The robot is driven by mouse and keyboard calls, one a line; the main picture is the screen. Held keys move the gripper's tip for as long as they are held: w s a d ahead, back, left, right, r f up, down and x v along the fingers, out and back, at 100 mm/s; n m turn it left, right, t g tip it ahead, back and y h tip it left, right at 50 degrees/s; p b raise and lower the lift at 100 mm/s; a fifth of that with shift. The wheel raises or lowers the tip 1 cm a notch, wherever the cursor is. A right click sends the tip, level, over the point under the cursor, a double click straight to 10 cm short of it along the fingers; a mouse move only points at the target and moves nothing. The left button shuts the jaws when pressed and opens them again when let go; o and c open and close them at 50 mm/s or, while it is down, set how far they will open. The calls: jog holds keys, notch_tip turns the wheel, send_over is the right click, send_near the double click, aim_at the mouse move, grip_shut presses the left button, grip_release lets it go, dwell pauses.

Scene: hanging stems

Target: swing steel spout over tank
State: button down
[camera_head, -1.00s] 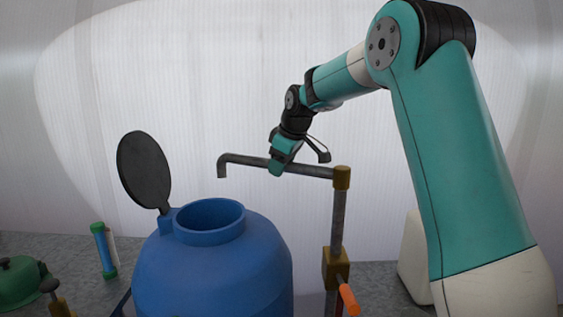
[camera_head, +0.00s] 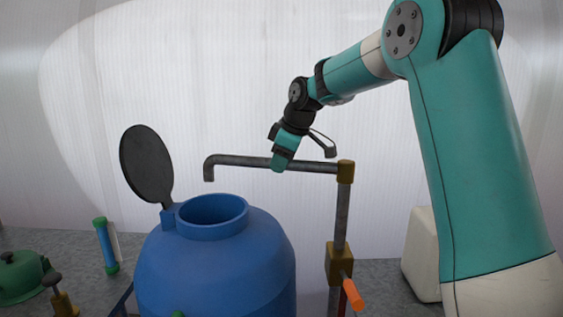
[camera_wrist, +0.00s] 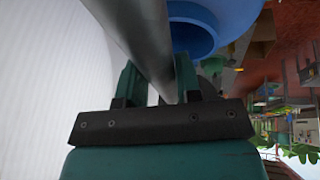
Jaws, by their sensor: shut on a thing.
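The steel spout (camera_head: 240,160) is a grey pipe running left from a brass elbow on top of an upright pipe (camera_head: 342,215). Its down-turned end is above the open mouth of the blue tank (camera_head: 215,265), near the mouth's left part as seen in the head view. My gripper (camera_head: 281,165) is shut on the spout's horizontal run, between the elbow and the end. In the wrist view the spout (camera_wrist: 140,40) passes between the fingers (camera_wrist: 157,85), with the tank's blue rim (camera_wrist: 195,35) beyond. The tank's round dark lid (camera_head: 146,165) stands open.
A brass valve body (camera_head: 339,264) with an orange handle (camera_head: 352,295) sits low on the upright pipe. A blue-green cylinder (camera_head: 106,245) and a green domed object (camera_head: 18,277) are to the left. A pale block (camera_head: 422,255) stands at right.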

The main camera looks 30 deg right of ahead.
jog(key=c, duration=0.8)
grip_release()
jog(key=shift+a, duration=0.1)
jog(key=shift+r, duration=0.15)
jog(key=p+v, duration=0.1)
jog(key=v, duration=1.6)
jog(key=shift+p, duration=0.35)
jog(key=s+a+f+g+y+b, duration=0.1)
jog(key=s+a+f, duration=0.5)
jog(key=a, duration=0.4)
jog(key=s+a+f+g+y+b, duration=0.1)
jog(key=s+a+f+g+y, duration=0.1)
jog(key=s+a+f, duration=0.6)
jog(key=s+a+f+m+g, duration=0.1)
jog(key=s+a+f, duration=0.2)
jog(key=s, duration=0.3)
jog(key=s+a+f+m, duration=0.1)
jog(key=s+a+f, duration=0.3)
jog(key=s+f, duration=0.2)
jog(key=shift+s+a+g+b, duration=0.2)
jog(key=shift+s+g+b, duration=0.2)
